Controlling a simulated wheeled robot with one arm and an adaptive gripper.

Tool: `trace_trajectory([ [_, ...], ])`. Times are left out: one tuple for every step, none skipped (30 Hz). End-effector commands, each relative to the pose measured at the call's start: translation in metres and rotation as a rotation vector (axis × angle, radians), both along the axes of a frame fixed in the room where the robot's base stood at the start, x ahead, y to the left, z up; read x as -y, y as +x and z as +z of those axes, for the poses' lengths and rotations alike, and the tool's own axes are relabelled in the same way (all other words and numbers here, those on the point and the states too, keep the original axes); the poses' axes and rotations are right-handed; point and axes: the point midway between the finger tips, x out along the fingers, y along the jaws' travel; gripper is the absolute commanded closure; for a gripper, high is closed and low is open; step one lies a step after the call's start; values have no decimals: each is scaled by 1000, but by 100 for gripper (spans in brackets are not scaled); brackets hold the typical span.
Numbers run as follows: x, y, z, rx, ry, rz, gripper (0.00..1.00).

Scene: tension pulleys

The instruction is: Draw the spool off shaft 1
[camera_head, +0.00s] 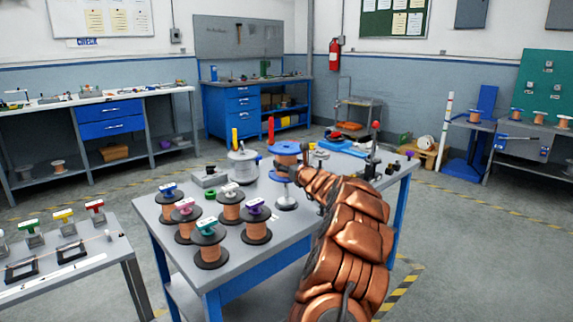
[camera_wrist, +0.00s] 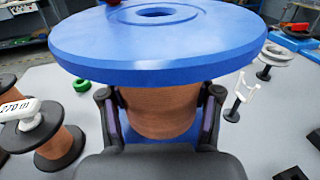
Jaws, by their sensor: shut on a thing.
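The spool (camera_head: 286,148) has blue flanges and a copper-coloured winding. In the wrist view its wide upper flange (camera_wrist: 160,52) fills the top, with a dark centre hole in it. My gripper (camera_head: 300,168) reaches in from the right in the head view. In the wrist view my gripper (camera_wrist: 158,112) has one finger on each side of the winding (camera_wrist: 160,108), below the upper flange, and is shut on it. A grey round-based stand (camera_head: 287,203) is below the spool in the head view. I see no shaft label, and cannot tell whether a shaft is still inside the spool.
Several copper spools with coloured tops, such as one with a teal top (camera_head: 210,250), stand to the left on the grey table (camera_head: 268,238). A grey pot-like device (camera_head: 243,165) is behind them. A red-knobbed post (camera_head: 374,140) stands at the right.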

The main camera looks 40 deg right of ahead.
Motion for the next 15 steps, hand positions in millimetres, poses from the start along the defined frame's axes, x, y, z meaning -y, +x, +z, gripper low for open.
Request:
trace_trajectory([
  [0, 0, 5, 5, -2, 1, 100],
  [0, 0, 6, 5, -2, 1, 100],
  [0, 0, 8, 5, -2, 0, 100],
  [0, 0, 9, 5, -2, 0, 100],
  [0, 0, 10, 5, -2, 0, 100],
  [0, 0, 12, 5, -2, 0, 100],
  [0, 0, 13, 5, -2, 0, 100],
  [0, 0, 14, 5, -2, 0, 100],
  [0, 0, 15, 5, -2, 0, 100],
  [0, -1, 16, 5, -2, 0, 100],
  [0, -1, 17, 5, -2, -1, 100],
  [0, -1, 19, 5, -2, -1, 100],
  [0, 0, 20, 5, -2, -1, 100],
  [0, 0, 21, 5, -2, -1, 100],
  [0, 0, 22, 5, -2, 0, 100],
])
